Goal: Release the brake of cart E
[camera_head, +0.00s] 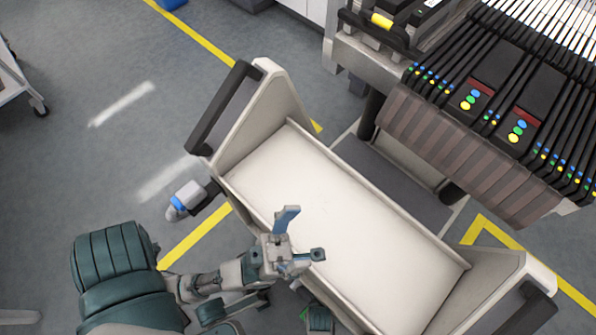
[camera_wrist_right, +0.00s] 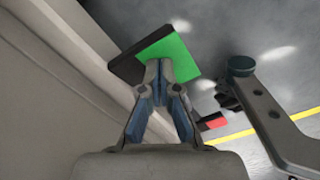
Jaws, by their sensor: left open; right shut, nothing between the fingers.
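A pale beige cart (camera_head: 330,215) with a flat top and two raised end panels fills the middle of the head view. No cart letter is readable. My left gripper (camera_head: 303,236) is open and empty above the cart's near side. In the right wrist view my right gripper (camera_wrist_right: 158,68) is shut with nothing between its fingers. Its tips overlap a green plate with a dark part, likely a brake pedal (camera_wrist_right: 175,52). Whether they touch it I cannot tell. A smaller red and dark pedal (camera_wrist_right: 212,123) lies further right. My right gripper cannot be made out in the head view.
Black handles (camera_head: 222,108) stick out from the cart's ends. A grey-and-blue fitting (camera_head: 188,198) is at its left side. A feeder machine (camera_head: 480,110) stands at the upper right. Yellow lines (camera_head: 195,235) mark the grey floor, which is open at the left.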

